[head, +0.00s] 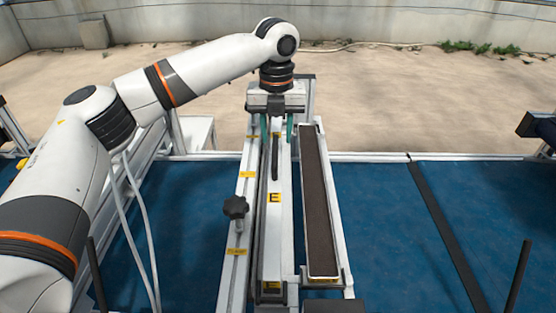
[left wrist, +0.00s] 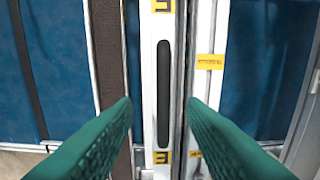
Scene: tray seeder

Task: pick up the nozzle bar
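The nozzle bar (head: 275,240) is a long white bar with yellow "E" labels and a dark elongated grip along its middle. It lies lengthwise in the machine between metal rails. My left gripper (head: 277,137) is above its far part, pointing down, with its green fingers apart. In the left wrist view the bar (left wrist: 164,25) runs between the two open green fingers (left wrist: 160,102), with the dark grip (left wrist: 164,95) between the fingertips. I see no contact between fingers and bar; the exact height gap cannot be told. My right gripper is not in view.
A brown strip (head: 316,200) in a white frame lies right of the bar. A black knob (head: 235,208) stands on the left rail (head: 247,180). Blue surfaces (head: 385,235) spread on both sides. A dark post (head: 518,270) rises at the lower right.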

